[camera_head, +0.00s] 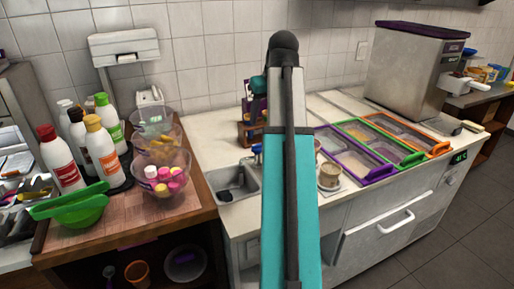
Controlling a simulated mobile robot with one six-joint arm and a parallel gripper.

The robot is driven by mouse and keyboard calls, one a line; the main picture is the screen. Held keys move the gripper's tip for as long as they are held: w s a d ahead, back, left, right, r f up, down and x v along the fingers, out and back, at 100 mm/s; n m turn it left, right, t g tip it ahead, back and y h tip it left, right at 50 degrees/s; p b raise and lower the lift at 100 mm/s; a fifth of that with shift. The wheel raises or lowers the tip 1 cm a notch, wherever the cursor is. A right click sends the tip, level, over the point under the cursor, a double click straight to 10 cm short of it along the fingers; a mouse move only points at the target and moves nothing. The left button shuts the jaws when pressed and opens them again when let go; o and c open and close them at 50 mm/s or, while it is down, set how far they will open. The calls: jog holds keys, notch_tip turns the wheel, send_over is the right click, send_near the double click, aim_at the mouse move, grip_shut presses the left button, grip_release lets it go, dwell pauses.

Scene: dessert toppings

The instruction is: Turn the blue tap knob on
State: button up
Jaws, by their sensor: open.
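A small blue tap knob (257,150) shows at the back right of the small sink (233,184), just left of my teal arm. Only part of the knob is visible; the arm hides what lies to its right, so the knob's setting cannot be told. My arm rises through the middle of the picture, up to a dark rounded joint. My gripper itself cannot be made out; it is hidden behind the arm or out of the picture.
A purple and wooden holder (250,131) stands behind the sink. Clear bowls (162,165), sauce bottles (103,150) and a green bowl (77,212) crowd the wooden counter at left. Framed topping trays (356,168) and a small cup (329,174) are on the right.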

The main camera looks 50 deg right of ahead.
aim_at(257, 145)
jog(key=shift+f, duration=0.15)
dwell(0.3)
jog(key=shift+x, duration=6.8)
jog(key=shift+a, duration=0.1)
jog(key=c, duration=1.1)
